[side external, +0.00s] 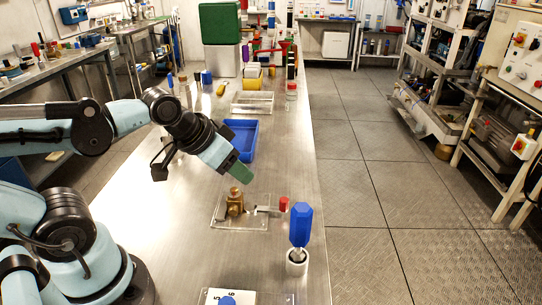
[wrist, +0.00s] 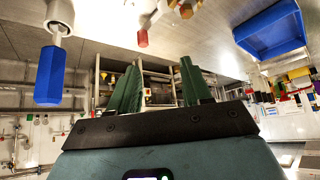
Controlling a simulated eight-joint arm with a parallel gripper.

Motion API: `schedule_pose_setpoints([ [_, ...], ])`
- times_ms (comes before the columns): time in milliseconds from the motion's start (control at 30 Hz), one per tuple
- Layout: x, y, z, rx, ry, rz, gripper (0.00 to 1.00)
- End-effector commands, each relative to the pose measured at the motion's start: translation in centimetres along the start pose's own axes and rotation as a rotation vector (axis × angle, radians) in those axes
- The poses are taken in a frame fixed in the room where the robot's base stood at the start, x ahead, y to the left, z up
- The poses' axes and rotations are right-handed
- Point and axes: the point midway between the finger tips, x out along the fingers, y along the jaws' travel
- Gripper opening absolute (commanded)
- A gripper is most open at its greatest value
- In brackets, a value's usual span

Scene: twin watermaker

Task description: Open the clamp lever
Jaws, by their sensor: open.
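The clamp is a brass-coloured body (side external: 236,203) on a clear plate (side external: 225,221) on the steel bench. Its lever runs right, roughly level, to a red tip (side external: 283,203). In the wrist view the red tip (wrist: 142,38) shows above the fingers, with part of the clamp at the top edge. My gripper (side external: 241,174) is above and just behind the clamp, tilted down to the right, apart from it. In the wrist view its green fingers (wrist: 158,85) are spread and nothing is between them.
A blue-handled tool (side external: 301,224) stands upright in a white holder (side external: 297,262) near the lever's tip and the bench's right edge. A blue tray (side external: 248,128) lies behind my gripper. A white block (side external: 217,297) is at the front. The bench left of the clamp is clear.

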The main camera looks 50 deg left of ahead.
Motion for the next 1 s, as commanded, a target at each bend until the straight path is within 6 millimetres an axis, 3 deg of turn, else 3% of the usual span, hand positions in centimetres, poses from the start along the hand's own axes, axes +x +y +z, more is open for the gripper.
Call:
schedule_pose_setpoints([
  [267, 0.2, 0.8, -3.0, 0.200, -0.149, 0.027, 0.49],
  [600, 2.8, 2.4, -7.1, 0.562, -0.413, 0.139, 0.49],
  [1000, 5.7, 3.7, -8.7, 0.795, -0.574, 0.256, 0.49],
])
